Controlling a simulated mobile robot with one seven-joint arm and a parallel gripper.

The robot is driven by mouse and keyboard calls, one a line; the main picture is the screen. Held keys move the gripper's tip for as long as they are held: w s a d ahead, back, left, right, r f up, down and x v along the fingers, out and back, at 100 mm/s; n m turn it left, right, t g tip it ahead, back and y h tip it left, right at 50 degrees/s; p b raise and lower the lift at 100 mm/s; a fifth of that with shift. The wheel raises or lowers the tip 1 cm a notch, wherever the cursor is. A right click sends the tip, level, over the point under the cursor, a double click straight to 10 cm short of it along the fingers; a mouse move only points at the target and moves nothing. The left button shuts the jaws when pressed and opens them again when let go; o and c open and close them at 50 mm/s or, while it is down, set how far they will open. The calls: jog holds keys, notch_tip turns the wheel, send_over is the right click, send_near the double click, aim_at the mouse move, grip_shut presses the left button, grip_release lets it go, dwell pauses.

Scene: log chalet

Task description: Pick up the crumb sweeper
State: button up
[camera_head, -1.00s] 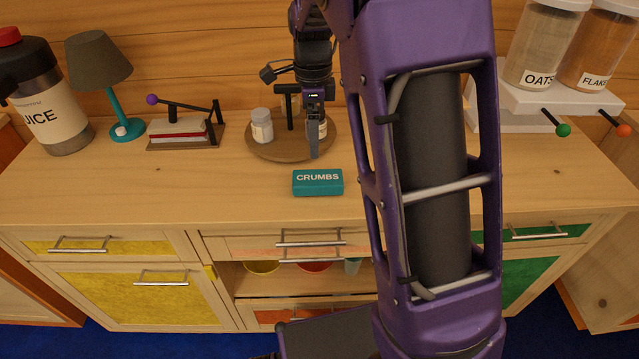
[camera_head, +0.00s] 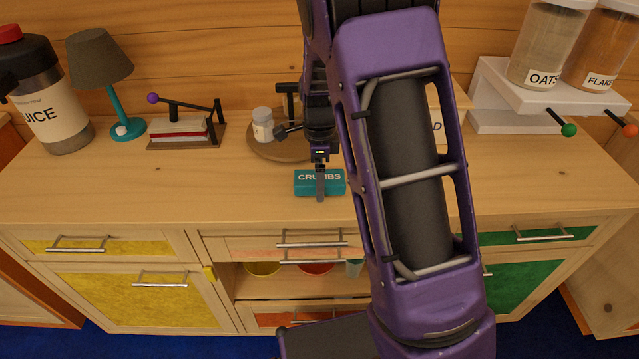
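The crumb sweeper is a small teal block marked "CRUMBS" (camera_head: 335,188) lying on the wooden counter, near its front edge. My gripper (camera_head: 320,190) points down over the middle of the block and hides part of its lettering. From this angle only one finger shows clearly, so I cannot tell whether the fingers are apart or whether they touch the block.
Behind the block is a round wooden tray (camera_head: 256,143) with a small jar (camera_head: 263,125). A white dispenser stand (camera_head: 500,121) is at the right. The counter's front left is clear.

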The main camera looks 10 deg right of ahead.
jog(key=c, duration=1.4)
notch_tip(320, 180, up, 10)
jog(key=shift+r+p, duration=0.1)
jog(key=shift+p, duration=0.55)
